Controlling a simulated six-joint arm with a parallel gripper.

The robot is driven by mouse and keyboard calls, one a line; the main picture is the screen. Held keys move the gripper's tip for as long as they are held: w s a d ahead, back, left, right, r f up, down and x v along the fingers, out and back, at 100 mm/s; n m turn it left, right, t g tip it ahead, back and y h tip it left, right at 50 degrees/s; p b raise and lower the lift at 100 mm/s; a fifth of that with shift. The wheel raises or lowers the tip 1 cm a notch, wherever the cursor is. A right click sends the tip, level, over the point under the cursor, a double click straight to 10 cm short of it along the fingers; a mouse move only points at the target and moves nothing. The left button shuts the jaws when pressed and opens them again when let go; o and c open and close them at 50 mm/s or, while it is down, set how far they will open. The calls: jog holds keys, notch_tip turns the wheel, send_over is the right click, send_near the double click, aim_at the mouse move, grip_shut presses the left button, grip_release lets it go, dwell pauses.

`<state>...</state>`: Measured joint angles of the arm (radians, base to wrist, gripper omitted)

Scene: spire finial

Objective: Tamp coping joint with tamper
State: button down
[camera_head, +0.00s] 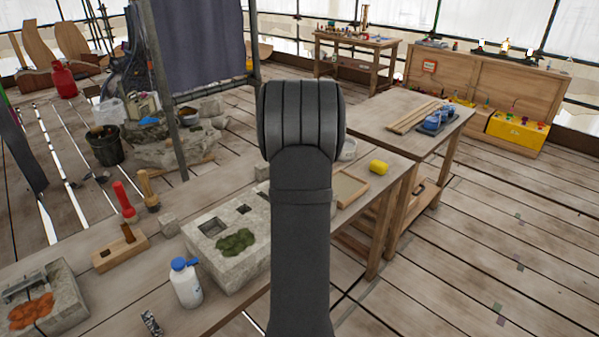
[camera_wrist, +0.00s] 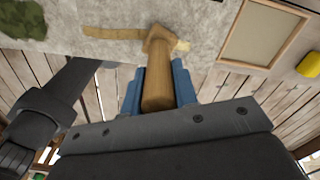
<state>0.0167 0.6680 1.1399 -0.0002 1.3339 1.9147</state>
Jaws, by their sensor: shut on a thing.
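My gripper (camera_wrist: 158,88) has blue fingers shut around the handle of a wooden tamper (camera_wrist: 159,70) in the wrist view. The tamper's wider head is over a tan, sandy strip, the coping joint (camera_wrist: 108,33), on the grey stone block (camera_wrist: 205,14). In the head view the stone block (camera_head: 200,259) lies on the bench, with square holes and a green mossy patch (camera_head: 236,241). My arm hides the gripper, the tamper and the joint there.
A white bottle with a blue cap (camera_head: 186,283) stands in front of the block. A wooden frame tray (camera_head: 350,190) and a yellow roll (camera_head: 378,167) lie to the right. Red-handled (camera_head: 124,201) and wooden tools stand behind left. A trough with orange material (camera_head: 35,305) is far left.

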jog(key=shift+w+d, duration=0.2)
jog(key=shift+d, duration=0.1)
jog(key=shift+w+d, duration=0.3)
jog(key=shift+w, duration=0.05)
jog(key=shift+w+d+r, duration=0.15)
jog(key=shift+w+d, duration=0.55)
jog(key=shift+w, duration=0.05)
jog(key=shift+r, duration=0.15)
